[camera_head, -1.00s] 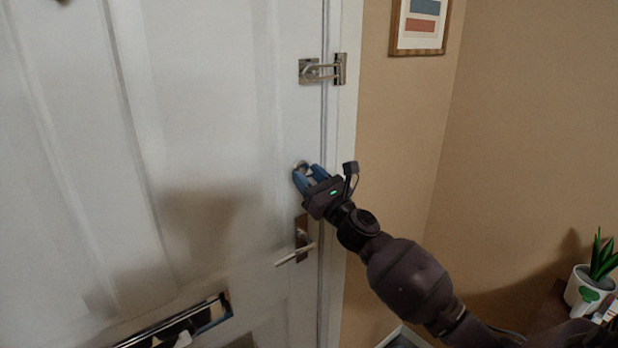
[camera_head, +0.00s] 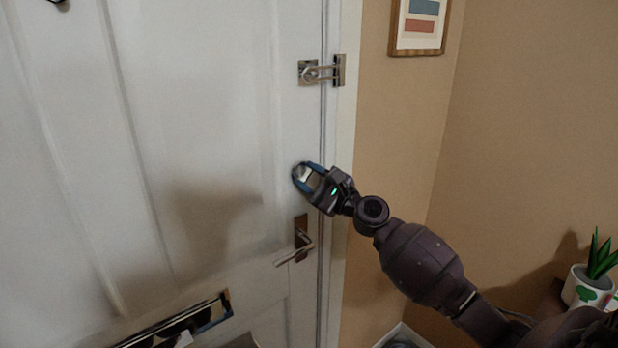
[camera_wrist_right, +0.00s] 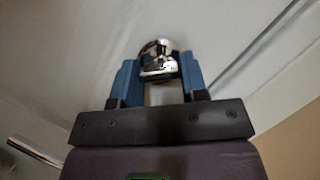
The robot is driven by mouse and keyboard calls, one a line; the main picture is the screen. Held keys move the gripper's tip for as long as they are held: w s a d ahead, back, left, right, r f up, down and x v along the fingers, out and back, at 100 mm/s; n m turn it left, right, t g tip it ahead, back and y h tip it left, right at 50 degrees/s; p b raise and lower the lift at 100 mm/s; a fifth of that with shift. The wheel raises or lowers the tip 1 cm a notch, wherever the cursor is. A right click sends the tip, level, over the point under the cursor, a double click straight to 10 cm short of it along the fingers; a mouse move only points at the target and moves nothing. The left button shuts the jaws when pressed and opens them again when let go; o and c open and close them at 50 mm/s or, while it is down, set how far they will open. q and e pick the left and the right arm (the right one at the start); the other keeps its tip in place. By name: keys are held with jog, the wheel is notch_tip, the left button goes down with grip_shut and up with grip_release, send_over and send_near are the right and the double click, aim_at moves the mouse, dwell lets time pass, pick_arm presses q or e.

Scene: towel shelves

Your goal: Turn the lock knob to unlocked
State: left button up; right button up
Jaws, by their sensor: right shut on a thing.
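The lock knob (camera_wrist_right: 158,66) is a small shiny metal knob on the white door (camera_head: 220,110), seen between my right gripper's fingertips in the right wrist view. My right gripper (camera_head: 306,175) has blue fingers and is shut on the knob, one finger at each side. In the head view the fingers largely hide the knob. It also shows in the right wrist view as blue fingers (camera_wrist_right: 158,78). I cannot read from these frames whether the lock stands locked or unlocked. My left gripper does not show.
A lever handle (camera_head: 297,248) sits on the door below the knob. A letter slot (camera_head: 185,325) is low on the door. A potted plant (camera_head: 590,285) stands at the right.

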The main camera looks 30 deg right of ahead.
jog(key=n+g, duration=0.1)
jog(key=n, duration=0.1)
jog(key=n+y, duration=0.1)
jog(key=n, duration=0.1)
jog(key=shift+r+n+g, duration=0.1)
jog(key=shift+n+g, duration=0.2)
jog(key=shift+g, duration=0.1)
jog(key=n+g, duration=0.1)
jog(key=n, duration=0.2)
jog(key=shift+p, duration=0.3)
jog(key=shift+n+g, duration=0.5)
jog(key=shift+n, duration=0.5)
jog(key=shift+n+p, duration=0.3)
jog(key=o, duration=0.9)
